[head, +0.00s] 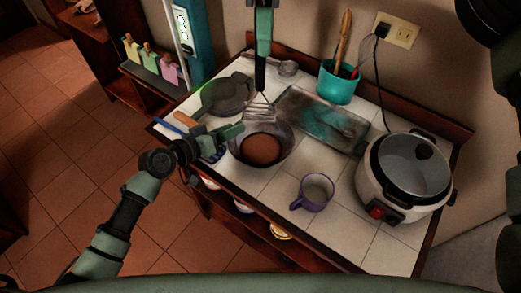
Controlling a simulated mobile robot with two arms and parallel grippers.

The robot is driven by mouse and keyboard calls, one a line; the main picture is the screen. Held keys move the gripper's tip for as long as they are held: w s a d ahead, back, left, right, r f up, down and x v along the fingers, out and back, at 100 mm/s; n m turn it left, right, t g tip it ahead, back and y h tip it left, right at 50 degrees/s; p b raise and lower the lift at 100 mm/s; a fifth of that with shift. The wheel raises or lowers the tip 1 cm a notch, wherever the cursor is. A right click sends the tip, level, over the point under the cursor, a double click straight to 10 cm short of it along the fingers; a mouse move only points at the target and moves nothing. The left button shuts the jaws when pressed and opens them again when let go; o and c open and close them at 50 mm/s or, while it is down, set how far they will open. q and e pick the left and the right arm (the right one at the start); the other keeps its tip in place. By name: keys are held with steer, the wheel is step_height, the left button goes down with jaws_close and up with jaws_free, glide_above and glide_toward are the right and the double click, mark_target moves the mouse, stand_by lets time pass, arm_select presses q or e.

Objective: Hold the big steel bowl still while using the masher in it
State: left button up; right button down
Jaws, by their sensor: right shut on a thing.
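The big steel bowl (284,156) stands on the white tiled counter with a round brown mass (260,149) in it. The masher (261,109), with pale curved wires, hangs upright at the bowl's back rim; I cannot tell whether it touches the contents. My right gripper (260,82) comes down from the top of the picture and is shut on the masher, its handle mostly hidden. My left gripper (235,131) reaches in from the left, fingers at the bowl's left rim. I cannot tell whether it grips the rim.
A dark pan (225,96) and a stained tray (322,121) lie behind the bowl. A purple mug (313,193), rice cooker (408,171) and teal utensil pot (340,83) stand to the right. Tiles in front are clear.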

arm_select(q)
steer(key=v, duration=1.1)
steer(key=shift+s, duration=0.1)
